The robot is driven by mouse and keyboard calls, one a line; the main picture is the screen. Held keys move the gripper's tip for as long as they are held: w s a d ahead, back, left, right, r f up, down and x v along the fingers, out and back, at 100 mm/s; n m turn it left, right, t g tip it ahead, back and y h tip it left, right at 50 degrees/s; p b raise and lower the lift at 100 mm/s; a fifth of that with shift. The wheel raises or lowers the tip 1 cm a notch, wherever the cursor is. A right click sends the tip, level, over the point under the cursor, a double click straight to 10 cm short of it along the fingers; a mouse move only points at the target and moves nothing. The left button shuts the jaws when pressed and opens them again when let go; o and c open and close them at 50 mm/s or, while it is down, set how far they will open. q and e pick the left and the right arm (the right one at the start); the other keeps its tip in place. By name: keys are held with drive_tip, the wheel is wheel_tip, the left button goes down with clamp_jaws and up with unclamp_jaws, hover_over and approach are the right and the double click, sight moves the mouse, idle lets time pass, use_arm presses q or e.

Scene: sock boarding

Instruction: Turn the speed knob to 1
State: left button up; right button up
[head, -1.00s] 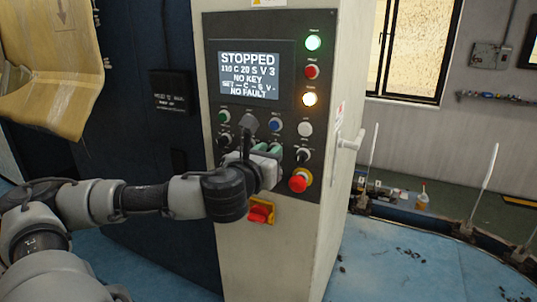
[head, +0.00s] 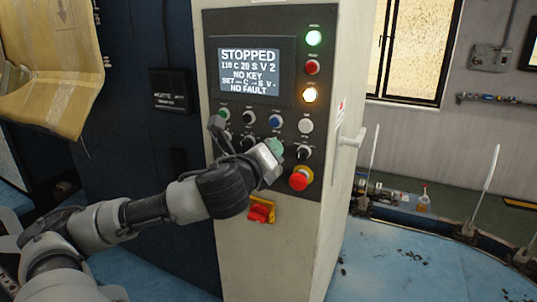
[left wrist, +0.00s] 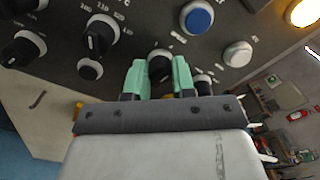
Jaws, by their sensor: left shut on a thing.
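The black knob with a pale ring (left wrist: 160,67) sits between the green fingertips of my left gripper (left wrist: 158,76) in the left wrist view. The fingers are shut on it, one on each side. Its label is too small to read. In the head view my left gripper (head: 274,148) is at the lower middle of the control panel and hides this knob. The panel screen (head: 249,70) reads STOPPED, 110 C 20 S V 2, NO KEY, NO FAULT. My right gripper is in neither view.
A red emergency button (head: 299,179) is just below right of the gripper, and a red switch on a yellow plate (head: 261,212) is below. Other knobs (left wrist: 101,34) and a blue button (left wrist: 197,17) are close by. A white handle (head: 352,139) sticks out of the cabinet's right side.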

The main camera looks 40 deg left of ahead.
use_arm(q)
drive_tip(key=shift+f+n+b, duration=0.15)
drive_tip(key=shift+n+b, duration=0.3)
drive_tip(key=shift+n, duration=4.55)
drive_tip(key=o, duration=0.9)
drive_tip(key=shift+o, duration=0.2)
